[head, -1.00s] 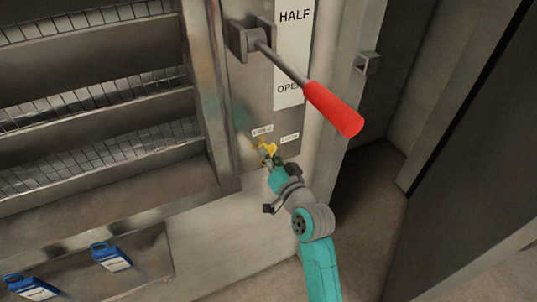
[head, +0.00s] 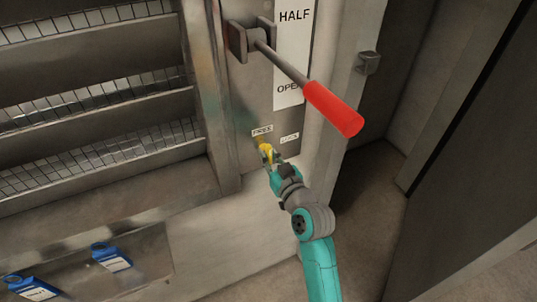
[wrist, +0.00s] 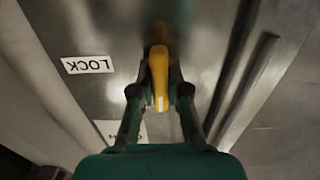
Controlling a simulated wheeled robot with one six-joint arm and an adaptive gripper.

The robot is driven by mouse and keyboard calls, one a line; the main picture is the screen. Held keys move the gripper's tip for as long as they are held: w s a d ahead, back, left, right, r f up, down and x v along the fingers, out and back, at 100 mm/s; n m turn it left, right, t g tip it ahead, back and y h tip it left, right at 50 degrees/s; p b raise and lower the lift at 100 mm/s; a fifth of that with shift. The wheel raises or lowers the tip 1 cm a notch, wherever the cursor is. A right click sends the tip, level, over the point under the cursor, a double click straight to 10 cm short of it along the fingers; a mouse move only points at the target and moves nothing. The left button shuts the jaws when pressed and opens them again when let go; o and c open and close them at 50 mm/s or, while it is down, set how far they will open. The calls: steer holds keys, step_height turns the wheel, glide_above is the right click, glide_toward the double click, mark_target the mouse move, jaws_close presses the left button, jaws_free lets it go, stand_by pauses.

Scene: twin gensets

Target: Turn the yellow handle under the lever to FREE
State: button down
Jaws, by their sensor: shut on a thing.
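The yellow handle (head: 265,150) sits on the grey panel below the red-gripped lever (head: 334,108), just under the FREE label (head: 262,131) and left of and below the LOCK label (head: 290,138). My gripper (head: 268,158) is shut on the handle. In the wrist view the handle (wrist: 159,70) stands lengthwise between the two fingertips, and the LOCK label (wrist: 89,65) reads upside down to its left. A finger partly covers a second pale label there. The fingers hide part of the handle in the head view.
The lever sticks out above my arm, beside a HALF/OPEN strip (head: 289,60). A louvred frame (head: 90,100) stands left of the panel, with blue tags (head: 112,257) lower left. A small grey block (head: 367,63) juts from the post at right. Open floor (head: 370,220) lies right of my arm.

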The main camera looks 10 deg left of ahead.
stand_by(0.3)
steer(key=c, duration=1.1)
jaws_free()
steer(key=shift+c, duration=0.2)
steer(key=v, duration=1.2)
